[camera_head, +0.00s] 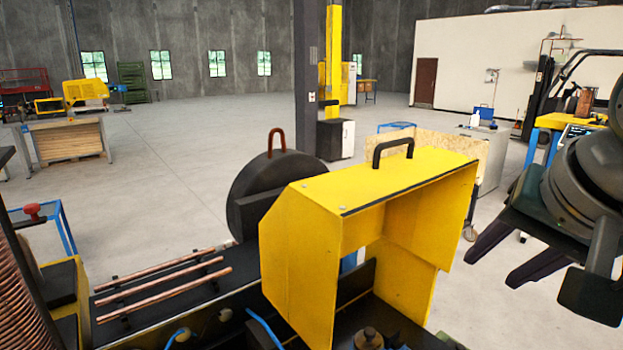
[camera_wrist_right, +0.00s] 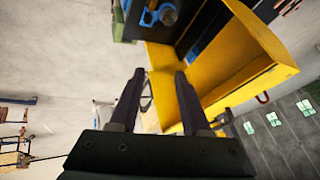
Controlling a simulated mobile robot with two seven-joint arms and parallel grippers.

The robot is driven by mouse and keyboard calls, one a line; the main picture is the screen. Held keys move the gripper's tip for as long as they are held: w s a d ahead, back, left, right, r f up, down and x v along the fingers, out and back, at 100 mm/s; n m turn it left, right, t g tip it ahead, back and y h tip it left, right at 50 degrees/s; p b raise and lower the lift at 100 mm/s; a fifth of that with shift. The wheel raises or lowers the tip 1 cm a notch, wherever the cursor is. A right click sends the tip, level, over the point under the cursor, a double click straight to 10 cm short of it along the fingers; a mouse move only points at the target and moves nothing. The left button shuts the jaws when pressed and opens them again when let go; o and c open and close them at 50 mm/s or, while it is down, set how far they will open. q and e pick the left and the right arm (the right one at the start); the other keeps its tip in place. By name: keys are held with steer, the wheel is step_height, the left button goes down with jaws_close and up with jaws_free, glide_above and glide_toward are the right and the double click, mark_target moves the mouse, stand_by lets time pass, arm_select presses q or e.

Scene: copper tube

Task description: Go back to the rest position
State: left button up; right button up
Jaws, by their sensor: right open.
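My right gripper (camera_head: 492,268) hangs at the right side of the head view, to the right of the yellow machine guard (camera_head: 300,235) and apart from it. In the right wrist view its two fingers (camera_wrist_right: 160,74) are spread with nothing held between them. The yellow guard (camera_wrist_right: 262,55) shows beyond the fingers in that view. Several copper tubes, such as this straight one (camera_head: 165,295), lie side by side on the dark rack left of the guard. My left gripper is not in view.
A dark round disc (camera_head: 268,190) with a bent copper-coloured piece (camera_head: 277,140) stands behind the guard. A black handle (camera_head: 393,150) tops the guard. A grey cabinet (camera_head: 488,160) and a yellow-topped workbench (camera_head: 570,122) stand beyond my right arm. Open concrete floor (camera_head: 190,140) lies behind.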

steer(key=s+f+n+g+p, duration=0.1)
steer(key=s+n, duration=0.3)
steer(key=s, duration=0.8)
steer(key=s+a+f+n+g+p, duration=0.1)
steer(key=s+n, duration=0.4)
steer(key=s, duration=0.7)
step_height(320, 180, down, 3)
steer(key=shift+s+a+r+g+p, duration=0.15)
steer(key=shift+s+a+g+p, duration=0.2)
steer(key=shift+g+p, duration=0.4)
